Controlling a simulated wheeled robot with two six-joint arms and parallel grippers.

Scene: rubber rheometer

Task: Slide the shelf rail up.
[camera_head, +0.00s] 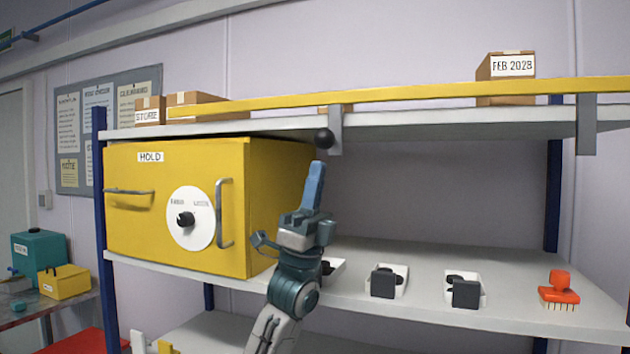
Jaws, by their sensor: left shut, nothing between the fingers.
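The shelf rail (430,95) is a long yellow bar along the front of the upper shelf, above the shelf's edge and in front of the boxes. Grey brackets hang at it, one near the middle (336,125) and one at the right (587,135). A black ball knob (323,138) shows beside the middle bracket, below the rail. My left gripper (318,168) points up, shut and empty, with its tips just under the knob; I cannot tell whether they touch it. My right gripper is out of view.
A yellow cabinet (150,225) marked HOLD stands close left of my left gripper, on the lower shelf (420,310). Black-and-white items (385,282) and a red brush (559,290) sit to the right. Cardboard boxes (506,66) stand on the upper shelf (460,118).

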